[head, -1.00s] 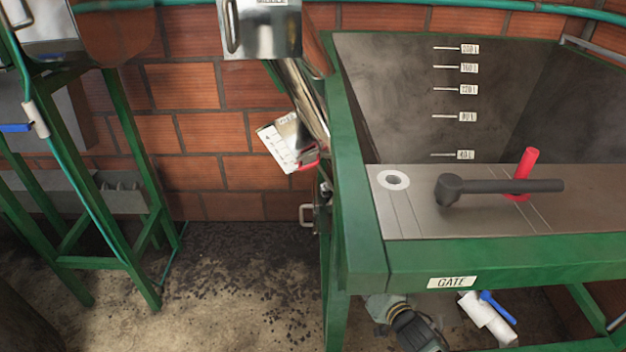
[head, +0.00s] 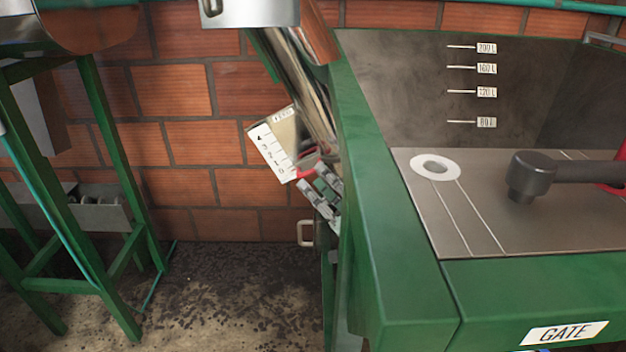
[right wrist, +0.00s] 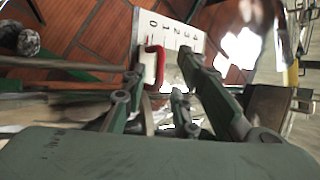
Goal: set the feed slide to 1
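The feed slide has a white scale plate (head: 270,152) numbered 0 to 4, tilted on the chute left of the green-framed tank. Its red handle (head: 312,162) is at the low end of the scale, near the 0. My right gripper (head: 322,186) is just below the handle. In the right wrist view, the red handle (right wrist: 154,66) is close to the left finger of my right gripper (right wrist: 163,63), and the fingers are apart. The scale (right wrist: 172,38) shows behind them. I cannot tell whether a finger touches the handle. My left gripper is not in view.
A green stand (head: 110,170) is at the left. Open floor (head: 235,290) lies between them, before a brick wall.

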